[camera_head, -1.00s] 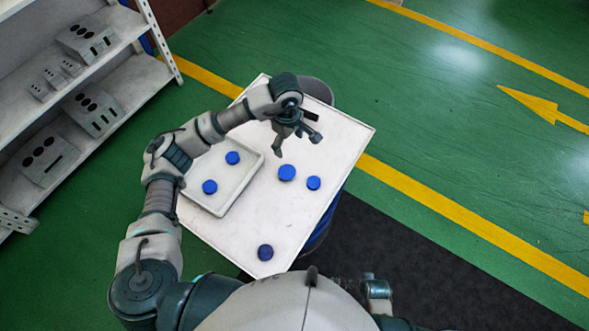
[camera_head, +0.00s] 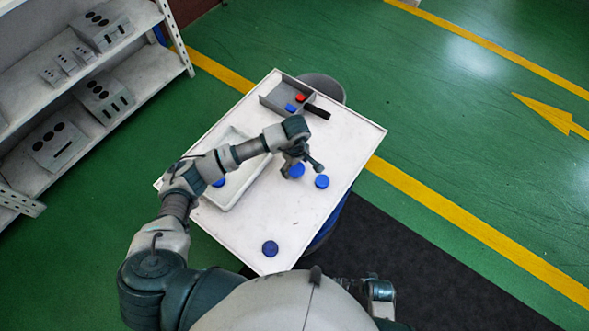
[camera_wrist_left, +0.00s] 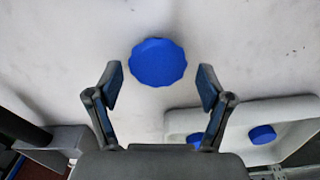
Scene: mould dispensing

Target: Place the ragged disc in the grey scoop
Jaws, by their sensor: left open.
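The ragged disc (camera_head: 297,171) is blue and lies on the white table, partly behind my left gripper (camera_head: 303,167) in the head view. In the left wrist view the ragged disc (camera_wrist_left: 158,62) shows a jagged rim, ahead of and between the two parted fingertips of my left gripper (camera_wrist_left: 158,88). This gripper is open and empty. The grey scoop (camera_head: 271,101) lies at the far end of the table with its black handle towards the right. It holds a red disc (camera_head: 300,98) and a blue disc (camera_head: 290,107).
A white tray (camera_head: 231,203) with blue discs stands left of the gripper, partly under my arm. Other blue discs lie at the right (camera_head: 321,181) and near end (camera_head: 270,248) of the table (camera_head: 300,225). A shelf (camera_head: 150,82) stands at the left.

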